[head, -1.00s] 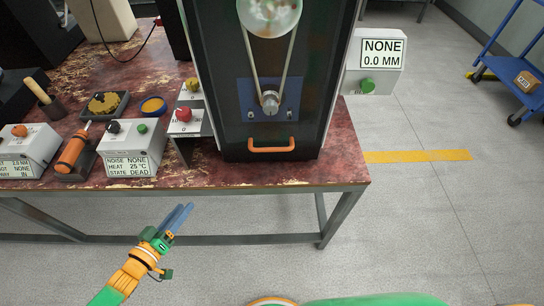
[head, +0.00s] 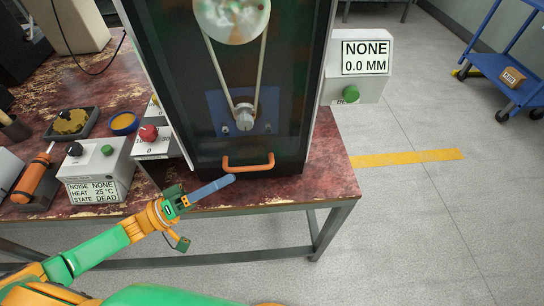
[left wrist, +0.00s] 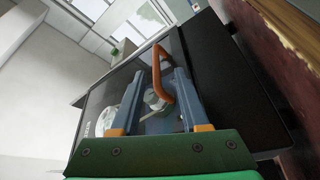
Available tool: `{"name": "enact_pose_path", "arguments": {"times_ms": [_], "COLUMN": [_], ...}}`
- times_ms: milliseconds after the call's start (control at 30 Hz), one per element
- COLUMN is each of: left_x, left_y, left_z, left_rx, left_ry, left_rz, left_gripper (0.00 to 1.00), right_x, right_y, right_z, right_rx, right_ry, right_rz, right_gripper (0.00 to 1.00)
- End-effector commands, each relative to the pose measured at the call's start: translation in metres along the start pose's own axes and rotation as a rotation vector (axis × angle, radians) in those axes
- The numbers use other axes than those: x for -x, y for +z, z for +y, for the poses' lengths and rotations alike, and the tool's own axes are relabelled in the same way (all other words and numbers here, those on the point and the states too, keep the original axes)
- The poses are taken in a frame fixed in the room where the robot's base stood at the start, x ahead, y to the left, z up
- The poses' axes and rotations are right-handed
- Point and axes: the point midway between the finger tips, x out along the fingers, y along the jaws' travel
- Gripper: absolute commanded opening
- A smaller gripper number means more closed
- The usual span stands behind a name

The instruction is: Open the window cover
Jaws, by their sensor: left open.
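The window cover (head: 185,120) is a dark, see-through panel on the front of a tall black machine. Behind it show a pale disc, a belt and a small pulley on a blue plate. An orange handle (head: 248,166) sits at its lower edge. My left gripper (head: 228,181) is just left of and below the handle, apart from it as far as I can tell. In the left wrist view the open blue fingers (left wrist: 149,82) point at the cover, with the handle (left wrist: 160,70) ahead, near the right finger. My right gripper is not in view.
The red-brown table (head: 325,165) carries a grey box with a screen (head: 97,170), a red-button box (head: 152,140) and an orange-handled tool (head: 33,178) at left. A gauge box (head: 357,67) reads NONE, 0.0 MM. The floor at right is clear; a blue cart (head: 510,75) stands beyond.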

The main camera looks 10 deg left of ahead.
Motion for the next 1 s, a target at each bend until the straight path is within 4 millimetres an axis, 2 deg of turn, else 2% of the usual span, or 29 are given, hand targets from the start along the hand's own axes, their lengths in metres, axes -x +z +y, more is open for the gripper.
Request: {"name": "enact_pose_path", "arguments": {"times_ms": [167, 367, 500, 667, 700, 833, 867, 1000], "left_x": [-0.028, -0.063, -0.071, -0.071, -0.071, -0.071, -0.071, -0.071], "left_y": [-0.002, -0.001, 0.0, 0.001, 0.001, 0.001, 0.001, 0.0], "left_z": [0.006, 0.005, 0.003, 0.003, 0.003, 0.003, 0.003, 0.003], "left_rx": [0.008, 0.007, 0.006, 0.006, 0.006, 0.006, 0.006, 0.006], "left_ry": [0.017, 0.012, 0.009, 0.008, 0.008, 0.008, 0.008, 0.008], "left_rz": [-0.002, -0.002, -0.003, -0.004, -0.004, -0.003, -0.003, -0.003], "left_gripper": [0.45, 0.45, 0.45, 0.45, 0.39, 0.04, 0.0, 0.0], "right_x": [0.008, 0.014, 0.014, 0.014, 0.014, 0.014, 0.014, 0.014], "right_y": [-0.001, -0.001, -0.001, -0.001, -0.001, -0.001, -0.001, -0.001], "right_z": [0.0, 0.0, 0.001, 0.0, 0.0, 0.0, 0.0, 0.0], "right_rx": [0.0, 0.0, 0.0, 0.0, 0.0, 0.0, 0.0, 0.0], "right_ry": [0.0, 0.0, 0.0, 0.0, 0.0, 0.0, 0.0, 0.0], "right_rz": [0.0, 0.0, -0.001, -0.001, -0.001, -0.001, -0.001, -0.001], "right_gripper": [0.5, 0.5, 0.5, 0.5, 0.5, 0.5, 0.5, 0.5]}}
